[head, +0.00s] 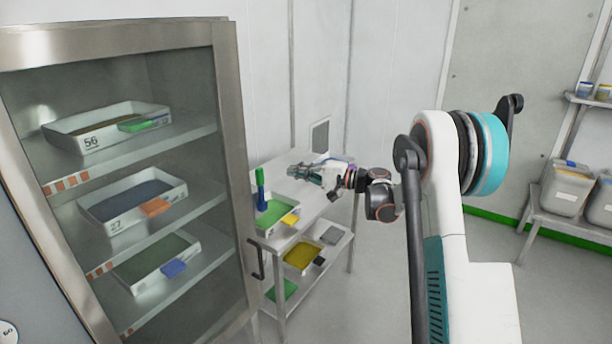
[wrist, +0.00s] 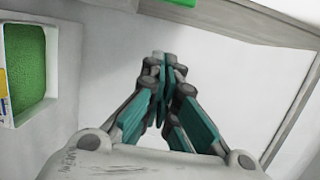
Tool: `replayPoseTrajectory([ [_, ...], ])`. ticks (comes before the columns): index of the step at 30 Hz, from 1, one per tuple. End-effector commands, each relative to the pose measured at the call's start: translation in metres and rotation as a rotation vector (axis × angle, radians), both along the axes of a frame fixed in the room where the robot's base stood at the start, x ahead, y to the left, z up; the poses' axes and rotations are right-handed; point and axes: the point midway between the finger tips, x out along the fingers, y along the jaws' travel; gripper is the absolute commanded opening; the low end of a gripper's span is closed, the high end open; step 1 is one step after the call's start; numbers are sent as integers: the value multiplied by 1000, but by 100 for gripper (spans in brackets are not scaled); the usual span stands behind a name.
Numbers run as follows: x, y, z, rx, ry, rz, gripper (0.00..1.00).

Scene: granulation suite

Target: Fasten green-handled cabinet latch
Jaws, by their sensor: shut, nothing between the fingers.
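A steel-framed cabinet (head: 232,120) stands at the left in the head view. A dark pull handle (head: 256,262) is on its right upright.
Inside the cabinet are shelved trays, the top one marked 56 (head: 92,142). A steel cart (head: 322,207) beside the cabinet carries a green-filled tray (head: 276,228) and a yellow one below (head: 303,258). Lidded tubs (head: 566,190) stand on a rack at right. The floor between is clear.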

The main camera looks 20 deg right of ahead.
Motion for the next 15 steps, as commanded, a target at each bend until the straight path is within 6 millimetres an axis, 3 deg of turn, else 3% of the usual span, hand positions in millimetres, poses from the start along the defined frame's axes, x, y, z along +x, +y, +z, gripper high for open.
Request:
replayPoseTrajectory([
  [7,31,39,-2,0,0,3,0],
  [15,9,64,-1,0,0,1,0],
])
